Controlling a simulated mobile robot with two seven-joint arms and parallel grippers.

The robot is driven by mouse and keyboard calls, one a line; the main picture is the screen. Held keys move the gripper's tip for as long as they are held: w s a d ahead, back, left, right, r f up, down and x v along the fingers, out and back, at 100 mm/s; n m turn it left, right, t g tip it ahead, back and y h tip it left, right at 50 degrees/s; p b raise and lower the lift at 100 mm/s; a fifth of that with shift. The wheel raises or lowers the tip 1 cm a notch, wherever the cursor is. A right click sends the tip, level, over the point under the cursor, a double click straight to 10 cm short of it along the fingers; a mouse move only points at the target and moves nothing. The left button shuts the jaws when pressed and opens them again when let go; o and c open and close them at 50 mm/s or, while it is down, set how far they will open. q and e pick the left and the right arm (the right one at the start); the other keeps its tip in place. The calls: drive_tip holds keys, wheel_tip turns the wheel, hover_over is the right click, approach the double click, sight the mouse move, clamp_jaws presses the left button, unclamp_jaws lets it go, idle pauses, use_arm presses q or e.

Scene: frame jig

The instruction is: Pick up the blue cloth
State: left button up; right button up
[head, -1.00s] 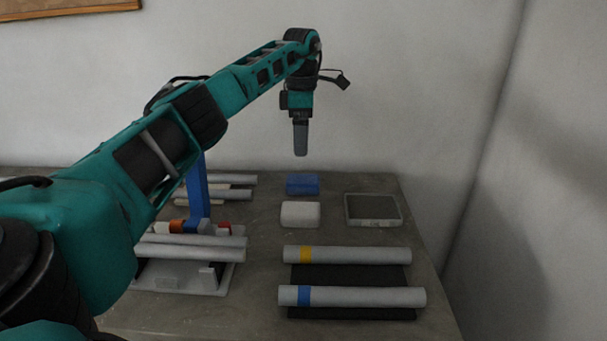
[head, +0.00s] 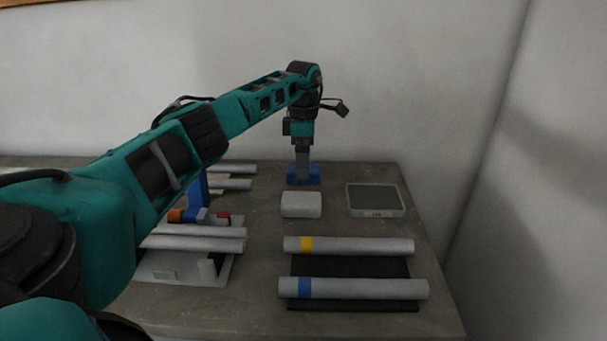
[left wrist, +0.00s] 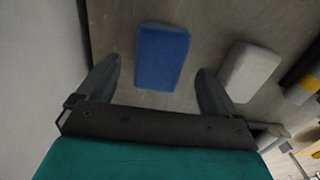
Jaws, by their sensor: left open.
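The blue cloth (head: 311,175) is a small folded block lying near the back edge of the table. It also shows in the left wrist view (left wrist: 162,57), at the top middle. My left gripper (head: 302,172) points straight down over the cloth and partly hides it in the head view. In the left wrist view its two fingers (left wrist: 158,88) are open, one on each side of the cloth, with gaps between cloth and fingers. Whether the tips reach the table is hard to tell. My right gripper is not in view.
A white folded cloth (head: 301,205) lies just in front of the blue one. A grey tray (head: 376,212) stands to the right. Two grey tubes with yellow (head: 365,246) and blue (head: 370,288) bands lie on a black mat. A white jig (head: 170,268) with tubes is at left. A wall stands behind.

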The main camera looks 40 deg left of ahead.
use_arm(q)
wheel_tip(320, 180, down, 3)
drive_tip(key=shift+f, duration=0.2)
drive_tip(key=c, duration=1)
